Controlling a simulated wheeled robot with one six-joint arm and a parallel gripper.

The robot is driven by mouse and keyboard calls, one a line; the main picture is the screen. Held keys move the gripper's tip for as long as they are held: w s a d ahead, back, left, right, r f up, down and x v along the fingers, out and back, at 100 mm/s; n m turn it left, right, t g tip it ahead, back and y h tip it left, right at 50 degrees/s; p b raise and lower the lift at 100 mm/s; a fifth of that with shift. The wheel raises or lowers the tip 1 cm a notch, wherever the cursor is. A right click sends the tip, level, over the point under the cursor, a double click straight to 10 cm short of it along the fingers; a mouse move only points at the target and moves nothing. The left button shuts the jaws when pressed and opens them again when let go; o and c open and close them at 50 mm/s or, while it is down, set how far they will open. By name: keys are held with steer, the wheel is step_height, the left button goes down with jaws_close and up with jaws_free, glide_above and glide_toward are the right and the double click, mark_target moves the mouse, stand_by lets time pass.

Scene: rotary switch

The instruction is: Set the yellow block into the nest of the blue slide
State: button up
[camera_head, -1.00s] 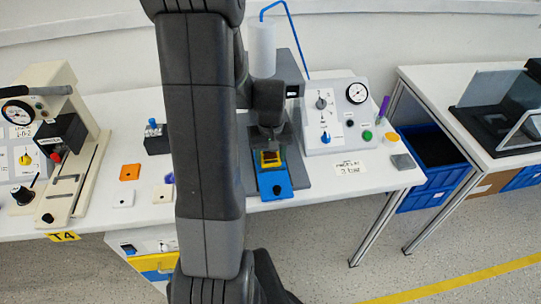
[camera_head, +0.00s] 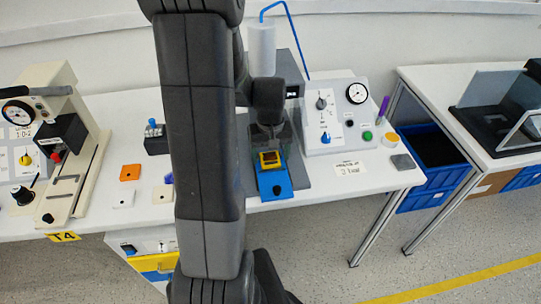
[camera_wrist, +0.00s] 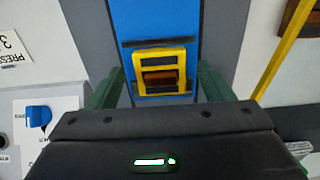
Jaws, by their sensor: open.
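The yellow block (camera_wrist: 160,72) shows in the wrist view as a square yellow frame with a brown-orange part inside its dark opening. It sits on the blue slide (camera_wrist: 158,20), between two dark cross bars at the nest. It also shows in the head view (camera_head: 270,159), on the slide (camera_head: 274,184) with its black knob at the front. My gripper (camera_wrist: 161,68) is open, with one dark green finger on each side of the slide, both apart from the block. In the head view it hangs just above and behind the block. How deep the block sits is unclear.
A grey panel (camera_head: 340,122) with a blue knob and gauge stands right of the slide. A white cylinder (camera_head: 261,50) rises behind. A cream press (camera_head: 72,150) is at the left. An orange plate (camera_head: 130,172) and small parts lie between. My arm hides part of the table.

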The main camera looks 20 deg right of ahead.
mark_target(271, 161)
step_height(271, 161, up, 11)
steer(key=shift+r, duration=0.15)
stand_by(0.4)
step_height(271, 161, down, 13)
steer(key=shift+r+b, duration=0.1)
steer(key=shift+b, duration=0.2)
step_height(271, 161, up, 2)
steer(key=shift+r+p, duration=0.25)
steer(key=shift+p, duration=0.05)
steer(key=shift+r, duration=0.5)
